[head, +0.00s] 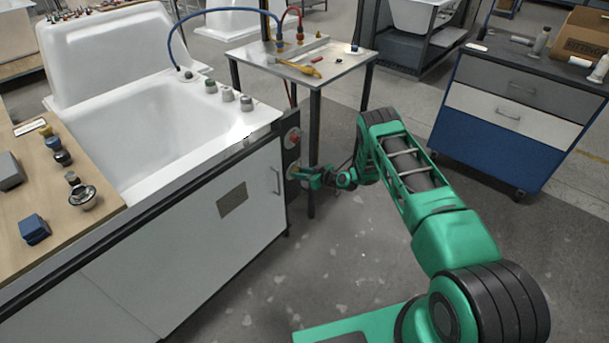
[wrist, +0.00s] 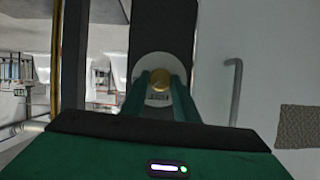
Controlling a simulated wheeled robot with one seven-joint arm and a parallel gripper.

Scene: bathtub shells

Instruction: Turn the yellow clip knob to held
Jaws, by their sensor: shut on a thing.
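The plate is on a dark upright panel (wrist: 165,30). My gripper (wrist: 161,84) is shut on the knob, one green finger on each side. In the head view my gripper (head: 298,174) is at the dark panel on the end of the tub bench, below a red knob (head: 292,138). The knob is hardly visible there, and I cannot tell its turn setting.
The white tub bench (head: 190,240) with a cabinet handle (head: 277,180) stands left of my arm. A small metal table (head: 335,65) with hoses and a yellow tool stands behind. A blue drawer cabinet (head: 490,145) is at the right. The floor (head: 335,255) between is clear.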

